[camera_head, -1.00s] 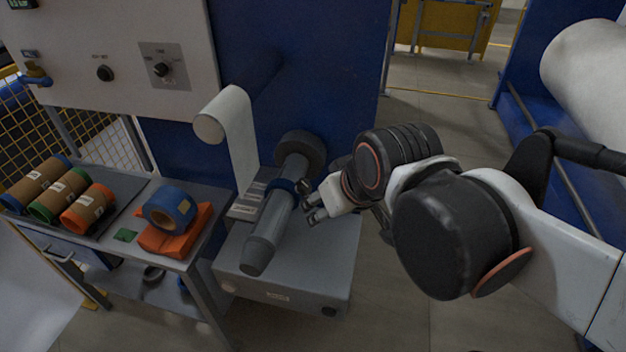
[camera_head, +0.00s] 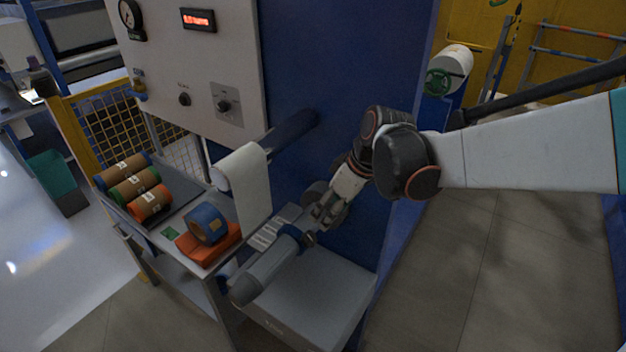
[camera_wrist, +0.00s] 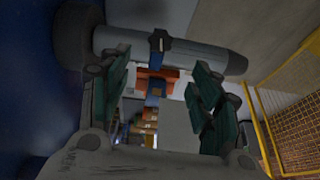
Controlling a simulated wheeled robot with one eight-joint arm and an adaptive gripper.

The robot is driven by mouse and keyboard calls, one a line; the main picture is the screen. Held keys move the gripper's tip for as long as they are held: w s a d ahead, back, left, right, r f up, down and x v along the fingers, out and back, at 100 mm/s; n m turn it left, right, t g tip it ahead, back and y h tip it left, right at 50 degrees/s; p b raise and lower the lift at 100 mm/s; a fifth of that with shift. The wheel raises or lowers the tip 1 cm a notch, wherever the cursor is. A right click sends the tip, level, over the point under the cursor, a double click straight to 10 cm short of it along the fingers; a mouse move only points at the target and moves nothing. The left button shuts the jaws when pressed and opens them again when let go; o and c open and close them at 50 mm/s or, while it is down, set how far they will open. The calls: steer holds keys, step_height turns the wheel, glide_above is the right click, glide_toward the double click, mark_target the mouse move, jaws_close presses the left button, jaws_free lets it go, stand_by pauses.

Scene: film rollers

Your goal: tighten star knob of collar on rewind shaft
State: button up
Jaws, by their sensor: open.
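The grey rewind shaft (camera_head: 268,270) sticks out over a grey box at the machine's foot, with a blue collar (camera_head: 292,234) around it. In the wrist view the shaft (camera_wrist: 198,58) lies across the top, and the blue collar (camera_wrist: 157,61) carries a small dark knob (camera_wrist: 163,44). My gripper (camera_head: 317,221) is close beside the collar, on its far right side in the head view. In the wrist view its green-padded fingers (camera_wrist: 161,98) are wide apart with nothing between them. The collar and knob lie beyond the fingertips. The knob's star shape is too small to make out.
A side table to the left holds several film rolls (camera_head: 133,186), a blue roll (camera_head: 206,224) and an orange block (camera_head: 195,247). A white film web (camera_head: 252,185) hangs from an upper roller behind the shaft. The blue machine wall (camera_head: 350,75) stands close behind my gripper.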

mark_target(310, 238)
steer(key=b+x, duration=0.3)
steer(key=x, duration=1.1)
steer(key=shift+s, duration=0.1)
steer(key=shift+r, duration=0.1)
steer(key=c, duration=1)
